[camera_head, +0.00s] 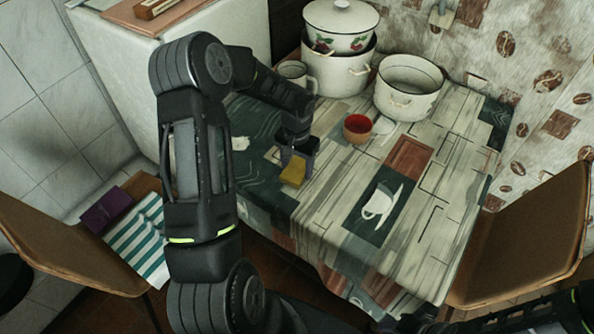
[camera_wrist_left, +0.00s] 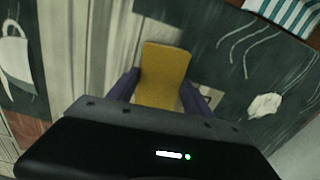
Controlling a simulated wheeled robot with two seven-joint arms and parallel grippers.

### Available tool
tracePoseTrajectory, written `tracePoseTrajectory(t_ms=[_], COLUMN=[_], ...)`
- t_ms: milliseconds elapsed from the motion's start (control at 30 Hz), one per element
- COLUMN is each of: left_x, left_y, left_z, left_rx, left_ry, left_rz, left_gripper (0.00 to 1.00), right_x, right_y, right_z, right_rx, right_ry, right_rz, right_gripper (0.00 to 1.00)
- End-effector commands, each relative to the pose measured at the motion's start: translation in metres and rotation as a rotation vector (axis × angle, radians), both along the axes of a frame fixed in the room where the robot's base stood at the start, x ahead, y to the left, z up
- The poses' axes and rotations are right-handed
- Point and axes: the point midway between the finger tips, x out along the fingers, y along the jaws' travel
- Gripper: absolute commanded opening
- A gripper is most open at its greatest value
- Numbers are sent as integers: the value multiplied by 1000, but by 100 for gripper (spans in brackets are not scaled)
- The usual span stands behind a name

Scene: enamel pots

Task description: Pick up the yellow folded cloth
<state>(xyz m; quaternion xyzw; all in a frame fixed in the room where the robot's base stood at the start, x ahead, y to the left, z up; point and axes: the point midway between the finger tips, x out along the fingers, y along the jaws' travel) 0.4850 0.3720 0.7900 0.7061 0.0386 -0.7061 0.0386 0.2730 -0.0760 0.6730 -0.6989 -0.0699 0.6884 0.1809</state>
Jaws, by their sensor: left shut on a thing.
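The yellow folded cloth (camera_head: 294,171) is a small mustard-coloured block shape at the left part of the table, near its front edge. My left gripper (camera_head: 297,158) reaches down over it from above and is shut on it. In the left wrist view the cloth (camera_wrist_left: 163,76) sits between the two purple-grey fingers of the left gripper (camera_wrist_left: 161,92), one on each side. I cannot tell whether the cloth still touches the tabletop. Part of my right arm shows at the bottom right, but its gripper does not show.
The table (camera_head: 335,222) has a patterned cover. A red bowl (camera_head: 357,128), a white pot (camera_head: 408,88), stacked lidded pots (camera_head: 338,72) and a mug (camera_head: 294,73) stand towards the back. Chairs flank the table; the left one holds a striped towel (camera_head: 140,238). The front middle is clear.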

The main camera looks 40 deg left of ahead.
Motion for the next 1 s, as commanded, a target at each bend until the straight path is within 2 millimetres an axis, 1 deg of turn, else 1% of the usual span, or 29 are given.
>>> tracePoseTrajectory(t_ms=[33, 100, 133, 333, 467, 567, 667, 800, 900, 1000], left_x=[0, 0, 0, 0, 0, 1, 1, 1, 1, 1], left_y=[0, 0, 0, 0, 0, 1, 1, 1, 0, 0], left_z=[0, 0, 0, 0, 7, 19, 36, 65, 82, 94], left_rx=[0, 0, 0, 0, 1, 2, 4, 3, 1, 1], left_ry=[0, 0, 0, 0, -1, -3, -5, -5, -4, -3], left_rz=[0, 0, 0, 0, 0, 0, 0, 0, 1, -1], left_gripper=[26, 20, 19, 19, 19, 19, 19, 19, 19, 19], right_x=[0, 0, 0, 0, 0, 0, 1, 2, 2, 2], right_y=[0, 0, 0, 0, 0, 0, 0, 1, 1, 1], right_z=[0, 0, 0, 0, -2, -5, -8, -13, -15, -16], right_rx=[0, 0, 0, 0, 0, 1, 2, 3, 4, 5], right_ry=[0, 0, 0, 0, 0, -1, -3, -4, -6, -7], right_rz=[0, 0, 0, 0, 0, 1, 1, 2, 1, 2], right_gripper=[42, 42, 42, 42, 42, 42, 42, 42, 42, 42])
